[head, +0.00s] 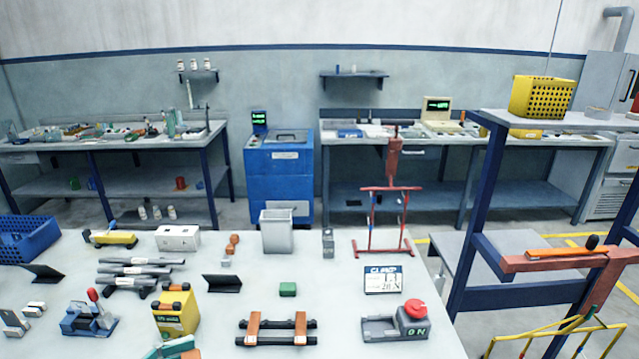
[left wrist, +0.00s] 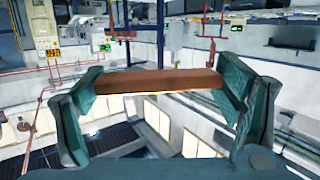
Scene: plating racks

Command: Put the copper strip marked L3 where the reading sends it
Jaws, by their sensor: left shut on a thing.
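In the left wrist view my left gripper (left wrist: 158,88) is shut on a copper strip (left wrist: 165,79), held level across its teal fingers. No L3 mark is legible on it. In the head view teal parts that look like my left gripper (head: 170,348) show at the bottom edge, with a brown end beside them. Two other copper strips (head: 253,329) lie across a pair of black rails (head: 275,340). A yellow meter (head: 176,312) has a small green display, too small to read. A grey device with a red knob (head: 412,312) shows a green display. My right gripper is out of view.
A white card headed CLAMP (head: 383,280) stands by the grey device. A red stand (head: 385,220), a grey bin (head: 277,231) and a green block (head: 288,289) are on the table. A red bar carrying a copper-coloured piece (head: 560,253) is at right. Table around the green block is clear.

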